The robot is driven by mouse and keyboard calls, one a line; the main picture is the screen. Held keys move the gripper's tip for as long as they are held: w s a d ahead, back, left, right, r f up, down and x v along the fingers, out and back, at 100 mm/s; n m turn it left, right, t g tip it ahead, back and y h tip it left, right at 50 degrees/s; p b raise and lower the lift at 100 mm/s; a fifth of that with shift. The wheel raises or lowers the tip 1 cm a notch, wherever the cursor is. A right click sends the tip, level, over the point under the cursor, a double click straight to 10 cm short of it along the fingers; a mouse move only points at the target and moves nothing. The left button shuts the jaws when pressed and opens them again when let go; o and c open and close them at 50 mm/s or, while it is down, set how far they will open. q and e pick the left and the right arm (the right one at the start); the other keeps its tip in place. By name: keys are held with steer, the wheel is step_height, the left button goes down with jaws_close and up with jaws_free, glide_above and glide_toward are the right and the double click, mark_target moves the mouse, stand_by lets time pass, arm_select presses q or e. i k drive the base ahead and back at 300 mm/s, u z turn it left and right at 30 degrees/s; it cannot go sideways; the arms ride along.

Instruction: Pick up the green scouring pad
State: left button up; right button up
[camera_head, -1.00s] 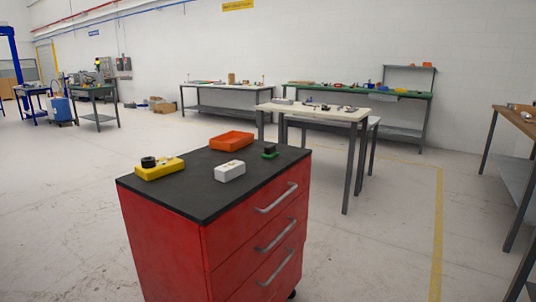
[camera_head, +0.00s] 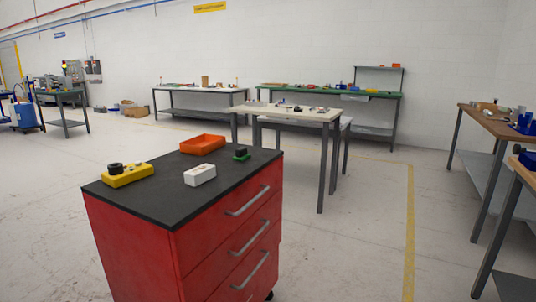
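A small green piece (camera_head: 241,157), which looks like the green scouring pad, lies near the far right edge of the black top of a red drawer cabinet (camera_head: 120,205). A small black object (camera_head: 241,149) sits on it and hides part of it. Neither of my grippers shows in the head view.
The cabinet top also holds an orange tray (camera_head: 202,144), a white block (camera_head: 200,175) and a yellow box (camera_head: 128,176) with a black round part. A pale table (camera_head: 300,111) stands behind, and wooden benches (camera_head: 490,122) stand at right. The floor between is clear.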

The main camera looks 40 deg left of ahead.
mark_target(241, 153)
steer(key=i, duration=1.8)
steer(key=u, duration=1.6)
